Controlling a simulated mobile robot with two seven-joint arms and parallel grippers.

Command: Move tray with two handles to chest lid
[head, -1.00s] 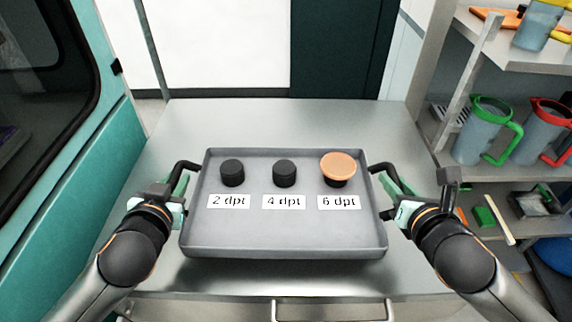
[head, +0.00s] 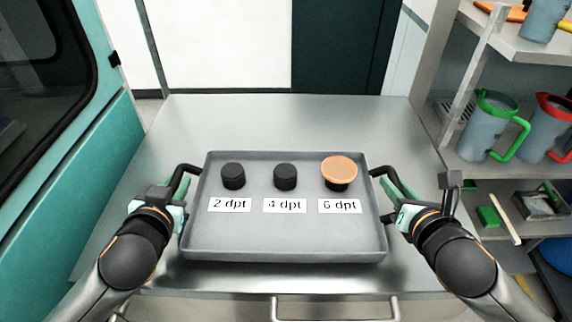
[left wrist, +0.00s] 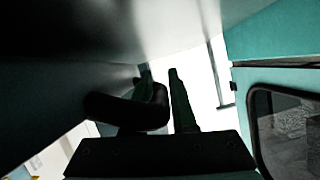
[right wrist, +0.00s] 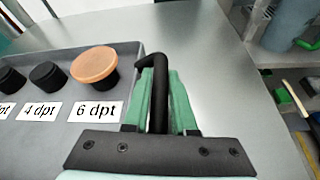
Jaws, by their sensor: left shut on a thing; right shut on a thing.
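The grey tray (head: 285,232) is over the steel chest lid (head: 290,120); I cannot tell whether it touches the lid. It has a black handle on each side. It bears two black knobs (head: 233,176) (head: 285,177) and one with an orange disc on top (head: 339,169), above labels 2 dpt, 4 dpt and 6 dpt. My left gripper (head: 184,185) is shut on the left handle (left wrist: 130,108), dark in the left wrist view. My right gripper (head: 388,186) is shut on the right handle (right wrist: 157,95), between its green fingers in the right wrist view.
A teal cabinet (head: 90,190) with a dark window stands close at left. Shelves (head: 500,150) at right hold jugs with green (head: 490,125) and red (head: 550,125) handles. Bar handles (head: 335,309) show at the chest's front. The lid is bare behind the tray.

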